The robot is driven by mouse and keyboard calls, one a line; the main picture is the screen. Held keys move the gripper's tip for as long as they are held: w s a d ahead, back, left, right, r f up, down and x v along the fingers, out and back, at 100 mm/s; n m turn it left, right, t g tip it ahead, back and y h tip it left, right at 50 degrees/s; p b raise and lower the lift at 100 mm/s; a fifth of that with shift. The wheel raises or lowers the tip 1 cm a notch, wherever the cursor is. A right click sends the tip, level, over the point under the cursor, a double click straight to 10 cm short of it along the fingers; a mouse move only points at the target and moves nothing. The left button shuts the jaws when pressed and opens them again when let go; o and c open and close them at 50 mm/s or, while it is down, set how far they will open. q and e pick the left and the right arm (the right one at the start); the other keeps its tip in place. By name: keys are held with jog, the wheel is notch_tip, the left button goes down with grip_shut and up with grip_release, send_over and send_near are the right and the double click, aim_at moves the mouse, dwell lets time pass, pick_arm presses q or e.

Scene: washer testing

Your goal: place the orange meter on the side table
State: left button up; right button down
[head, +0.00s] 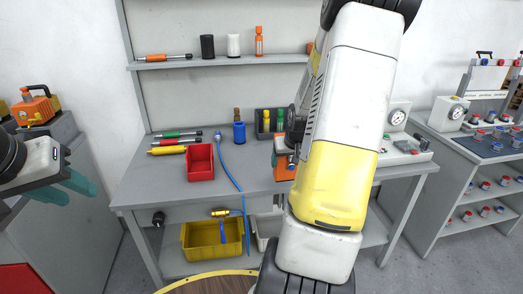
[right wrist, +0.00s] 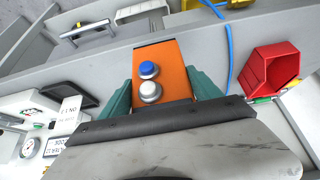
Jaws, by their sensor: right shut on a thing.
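The orange meter (right wrist: 160,68), an orange box with a blue and a white knob, is between the two teal fingers of my right gripper (right wrist: 163,100). The gripper is shut on it. In the head view my right arm hides most of it; an orange part (head: 284,172) shows at the workbench's right half. I cannot tell whether it touches the bench. My left gripper (head: 76,192) is at the left edge, its teal fingers apart and empty. A grey side cabinet (head: 62,130) at the left carries another orange device (head: 36,106). A grey side table (head: 448,150) with shelves stands at the right.

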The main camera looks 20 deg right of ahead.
jog(key=shift+s+a+f, duration=0.2)
jog(key=shift+a, duration=0.05)
jog(key=shift+w+f, duration=0.1)
jog(key=shift+w, duration=0.15)
jog(key=shift+w+d+f, duration=0.55)
jog(key=shift+w+f, duration=0.25)
jog(key=shift+w, duration=1.65)
jog(key=shift+w+d+f, duration=0.55)
jog(key=shift+w+f, duration=0.3)
jog(key=shift+w, duration=1.65)
jog(key=shift+w+d+f, duration=0.55)
jog(key=shift+w+f, duration=0.25)
jog(key=shift+w, duration=1.65)
jog(key=shift+f, duration=0.1)
jog(key=shift+c, duration=0.7)
grip_release()
jog(key=shift+f, duration=0.1)
